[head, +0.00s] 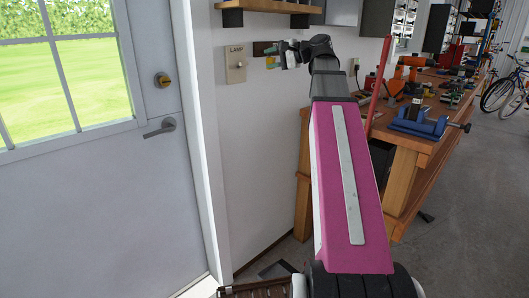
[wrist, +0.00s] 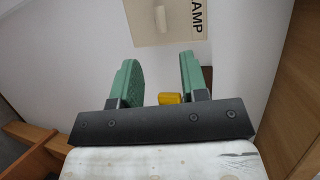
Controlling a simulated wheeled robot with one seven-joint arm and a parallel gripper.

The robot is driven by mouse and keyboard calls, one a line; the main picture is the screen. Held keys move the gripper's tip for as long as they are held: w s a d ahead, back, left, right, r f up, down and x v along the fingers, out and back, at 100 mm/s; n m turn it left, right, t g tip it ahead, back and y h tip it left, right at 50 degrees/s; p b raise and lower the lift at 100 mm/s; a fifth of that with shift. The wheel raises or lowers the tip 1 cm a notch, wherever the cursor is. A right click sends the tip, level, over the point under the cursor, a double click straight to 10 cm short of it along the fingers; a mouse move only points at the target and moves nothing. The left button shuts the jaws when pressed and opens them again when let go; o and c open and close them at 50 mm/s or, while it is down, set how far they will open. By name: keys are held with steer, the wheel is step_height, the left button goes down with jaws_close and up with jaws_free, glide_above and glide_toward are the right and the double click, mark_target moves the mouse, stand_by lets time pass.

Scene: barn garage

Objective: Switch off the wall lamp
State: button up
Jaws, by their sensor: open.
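The lamp switch is a cream wall plate (head: 236,66) with a small lever and the label LAMP, left of my gripper (head: 279,55) in the head view. In the wrist view the plate (wrist: 178,24) is at the top, with its pale lever (wrist: 160,18) just beyond my fingertips. My gripper (wrist: 156,62) has two green fingers, apart and with neither on the lever. In the wrist view the plate lies ahead of the gap between them. I cannot tell which way the lever is set. The lamp itself is not identifiable in view.
A small yellow thing (wrist: 170,98) shows between the fingers' bases. A wooden shelf (head: 268,6) is above the switch. The door (head: 85,195) is at left. A workbench (head: 408,150) with tools and a blue vise (head: 418,122) stands at right.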

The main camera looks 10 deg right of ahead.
step_height(320, 180, down, 36)
steer(key=a+n+g+h, duration=0.2)
steer(key=g+h, duration=0.1)
steer(key=h, duration=0.3)
steer(key=shift+w+a+g, duration=0.15)
steer(key=shift+a+g, duration=0.1)
steer(key=shift+g, duration=0.15)
steer(key=shift+r, duration=0.1)
